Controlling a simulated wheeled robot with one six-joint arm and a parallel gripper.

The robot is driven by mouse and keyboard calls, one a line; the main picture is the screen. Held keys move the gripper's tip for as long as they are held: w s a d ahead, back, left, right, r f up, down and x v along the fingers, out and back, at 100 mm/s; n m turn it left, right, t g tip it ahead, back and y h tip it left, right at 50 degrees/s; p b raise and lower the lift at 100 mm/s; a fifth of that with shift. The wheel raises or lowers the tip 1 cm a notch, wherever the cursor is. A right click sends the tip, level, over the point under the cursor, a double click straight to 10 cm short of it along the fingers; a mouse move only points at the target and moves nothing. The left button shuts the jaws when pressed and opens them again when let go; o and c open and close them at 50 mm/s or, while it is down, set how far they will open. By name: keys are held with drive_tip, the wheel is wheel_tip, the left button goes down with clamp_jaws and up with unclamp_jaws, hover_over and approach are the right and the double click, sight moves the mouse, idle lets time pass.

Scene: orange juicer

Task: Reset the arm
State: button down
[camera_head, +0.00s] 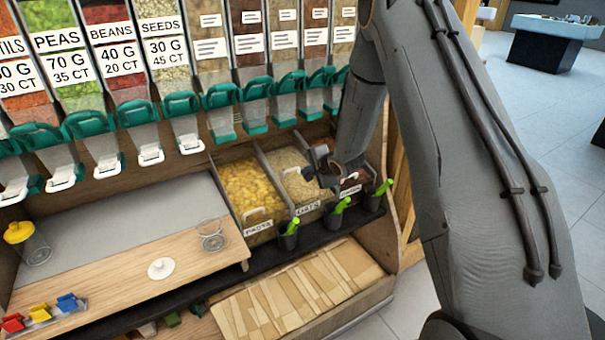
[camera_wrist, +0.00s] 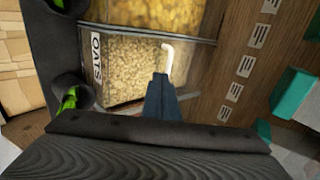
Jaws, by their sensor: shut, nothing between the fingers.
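My arm comes down from the upper right in the head view, with my gripper (camera_head: 322,172) low over the oats and grain bins. In the wrist view my gripper (camera_wrist: 160,80) shows as a dark narrow shape with its fingers together and nothing between them. It points toward the oats bin (camera_wrist: 120,68), near that bin's white handle (camera_wrist: 168,60). I cannot tell whether the fingers touch the bin.
The pasta bin (camera_head: 250,190) stands left of the oats bin. Green-handled scoops (camera_head: 340,206) stand in black cups along the front ledge. Dispensers with green levers (camera_head: 180,105) hang above. A glass jar (camera_head: 212,235) and white lid (camera_head: 161,268) are on the wooden counter (camera_head: 120,290).

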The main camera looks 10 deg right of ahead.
drive_tip(key=s+d+r+n+g+h, duration=0.2)
drive_tip(key=s+r+n, duration=0.15)
drive_tip(key=s, duration=0.55)
drive_tip(key=s+d+r+n+g+h, duration=0.1)
drive_tip(key=s+d+r+n+g, duration=0.15)
drive_tip(key=s+r, duration=0.45)
drive_tip(key=s+a+r+n+g, duration=0.1)
drive_tip(key=s+n, duration=0.3)
drive_tip(key=s, duration=0.8)
drive_tip(key=s+a+r+n+g, duration=0.1)
drive_tip(key=s+a+n+g, duration=0.2)
drive_tip(key=s, duration=0.9)
drive_tip(key=shift+s+n+b, duration=0.15)
drive_tip(key=shift+n+b, duration=0.15)
drive_tip(key=shift+n, duration=0.4)
drive_tip(key=shift+d+g, duration=0.1)
drive_tip(key=shift+g, duration=0.15)
